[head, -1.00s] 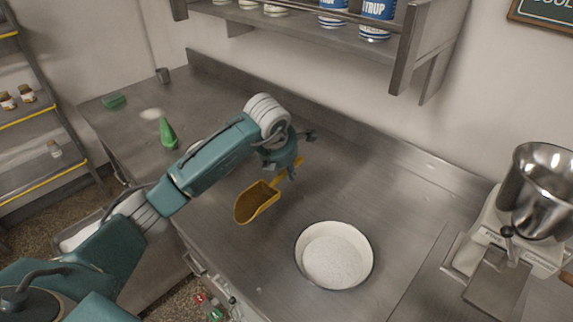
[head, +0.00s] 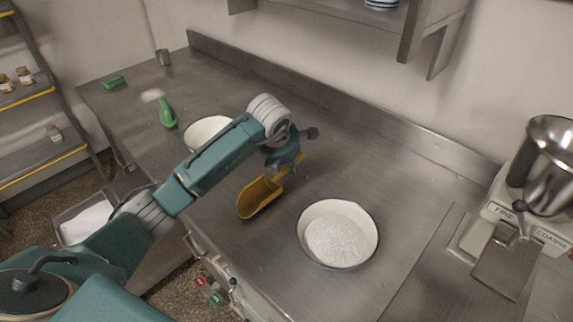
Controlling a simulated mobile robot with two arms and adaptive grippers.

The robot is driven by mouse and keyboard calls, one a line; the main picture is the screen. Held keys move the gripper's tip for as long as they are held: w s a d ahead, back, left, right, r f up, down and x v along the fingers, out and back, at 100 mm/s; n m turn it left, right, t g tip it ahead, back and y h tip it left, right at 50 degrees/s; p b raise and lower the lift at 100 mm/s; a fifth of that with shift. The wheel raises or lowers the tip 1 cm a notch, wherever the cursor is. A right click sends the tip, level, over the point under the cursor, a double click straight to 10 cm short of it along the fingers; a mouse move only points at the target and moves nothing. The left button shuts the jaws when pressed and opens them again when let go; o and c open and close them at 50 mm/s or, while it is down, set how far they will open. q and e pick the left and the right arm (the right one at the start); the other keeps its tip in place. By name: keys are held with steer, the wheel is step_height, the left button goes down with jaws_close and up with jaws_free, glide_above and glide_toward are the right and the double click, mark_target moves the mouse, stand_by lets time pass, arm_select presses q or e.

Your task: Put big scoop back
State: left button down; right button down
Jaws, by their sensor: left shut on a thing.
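The big scoop (head: 259,197) is yellow-brown with an open trough and a handle, in the middle of the head view. My left gripper (head: 287,166) is shut on its handle. The scoop hangs with its trough toward the lower left, over the steel counter; its exact height cannot be told. A white bowl (head: 312,215) with white powder stands on the counter to the right of the scoop. An open bin (head: 69,229) with white contents stands at the lower left, below counter level. My right gripper does not show.
A second pale bowl (head: 203,132) stands behind my left arm, partly hidden. A grinder (head: 520,205) is at the right.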

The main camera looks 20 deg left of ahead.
arm_select(q)
steer(key=shift+f+b, duration=0.5)
steer(key=shift+f, duration=0.05)
steer(key=c, duration=1.4)
jaws_free()
steer(key=v, duration=1.2)
